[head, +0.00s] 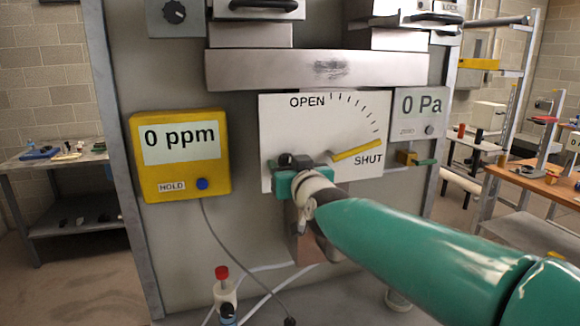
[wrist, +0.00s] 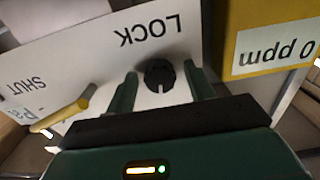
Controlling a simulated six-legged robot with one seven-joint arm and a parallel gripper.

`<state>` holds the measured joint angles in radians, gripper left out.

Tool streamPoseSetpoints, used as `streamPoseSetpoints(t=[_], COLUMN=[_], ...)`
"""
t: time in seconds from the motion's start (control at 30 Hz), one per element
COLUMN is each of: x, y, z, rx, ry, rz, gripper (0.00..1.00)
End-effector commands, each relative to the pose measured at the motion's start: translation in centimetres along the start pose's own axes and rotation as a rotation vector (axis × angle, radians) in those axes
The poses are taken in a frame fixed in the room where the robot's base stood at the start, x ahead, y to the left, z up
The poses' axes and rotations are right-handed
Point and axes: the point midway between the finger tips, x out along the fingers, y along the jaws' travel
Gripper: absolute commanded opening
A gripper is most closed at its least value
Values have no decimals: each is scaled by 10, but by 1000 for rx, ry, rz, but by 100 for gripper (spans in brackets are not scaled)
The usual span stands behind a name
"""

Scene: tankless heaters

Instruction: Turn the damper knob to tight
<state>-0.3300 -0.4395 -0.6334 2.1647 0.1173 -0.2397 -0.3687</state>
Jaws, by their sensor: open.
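A white damper plate (head: 325,125) marked OPEN and SHUT is on the grey panel. Its yellow lever (head: 357,151) points toward SHUT; it also shows in the wrist view (wrist: 60,115). A round black knob (wrist: 159,75) sits on the plate by the word LOCK. In the head view my gripper (head: 298,182) is at the plate's lower left and mostly covers the knob (head: 286,160). In the wrist view my gripper (wrist: 160,76) is open, its two green fingers on either side of the knob with small gaps. No "tight" mark shows.
A yellow meter (head: 180,155) reading 0 ppm is left of the plate. A grey gauge (head: 419,112) reading 0 Pa is right of it. A red-capped bottle (head: 224,290) stands below, near a hanging cable. Benches (head: 60,160) flank the panel.

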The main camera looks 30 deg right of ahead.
Motion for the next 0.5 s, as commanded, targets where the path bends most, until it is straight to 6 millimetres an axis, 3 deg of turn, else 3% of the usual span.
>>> streamPoseSetpoints(t=[0.23,0.43,0.5], x=[1,0,0], y=[0,0,0], z=[0,0,0], rx=[0,0,0], ry=[0,0,0], rz=[1,1,1], gripper=[53,14,9])
